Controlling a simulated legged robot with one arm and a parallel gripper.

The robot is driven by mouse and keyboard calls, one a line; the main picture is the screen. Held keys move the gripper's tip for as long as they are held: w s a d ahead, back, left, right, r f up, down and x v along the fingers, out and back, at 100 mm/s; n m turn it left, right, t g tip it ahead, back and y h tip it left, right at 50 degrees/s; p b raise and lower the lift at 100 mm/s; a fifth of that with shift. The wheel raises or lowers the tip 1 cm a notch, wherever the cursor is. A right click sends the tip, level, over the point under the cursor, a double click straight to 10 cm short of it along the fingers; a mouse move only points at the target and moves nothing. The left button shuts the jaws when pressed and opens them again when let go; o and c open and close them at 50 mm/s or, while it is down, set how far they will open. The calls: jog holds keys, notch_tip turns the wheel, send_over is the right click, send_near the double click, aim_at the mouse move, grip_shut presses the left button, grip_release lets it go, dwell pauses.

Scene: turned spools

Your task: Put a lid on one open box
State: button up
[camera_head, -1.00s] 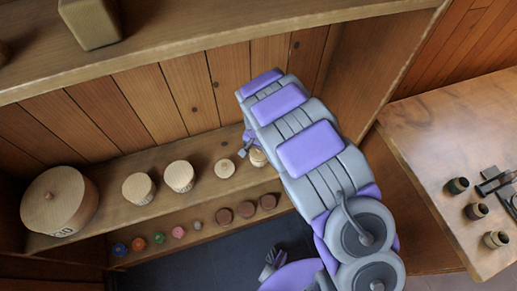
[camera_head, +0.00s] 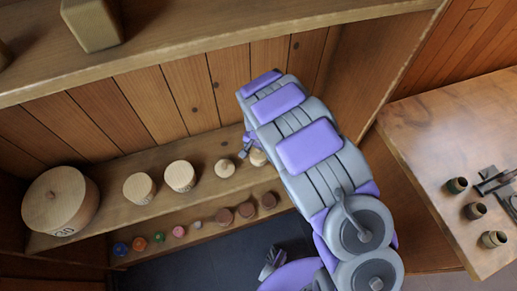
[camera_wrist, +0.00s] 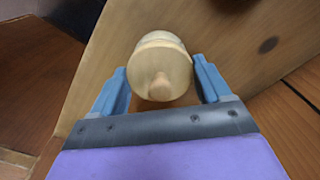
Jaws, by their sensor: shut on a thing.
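My gripper (camera_wrist: 163,88) has its two blue fingers on either side of a small round wooden lid (camera_wrist: 163,68) with a knob, and is shut on it. A pale round wooden box (camera_wrist: 160,37) shows just beyond the lid; I cannot tell if the lid is fully seated. In the head view this small box (camera_head: 259,158) stands at the right end of the upper shelf, partly hidden by my arm. Three more round boxes stand to its left: a small one (camera_head: 225,168), a medium one (camera_head: 180,176) and another medium one (camera_head: 139,188).
A large round lidded box (camera_head: 62,202) stands at the shelf's left end. A lower ledge (camera_head: 165,250) bears several small coloured pieces and brown round pieces. A wooden bench (camera_head: 440,130) at right holds small dark cups. A shelf board (camera_head: 200,55) runs above.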

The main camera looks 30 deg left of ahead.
jog(key=o, duration=1)
jog(key=shift+r, duration=0.25)
jog(key=shift+r, duration=0.35)
jog(key=shift+r+p, duration=0.3)
jog(key=shift+p, duration=0.05)
jog(key=shift+r+p, duration=1)
jog(key=shift+r, duration=2.4)
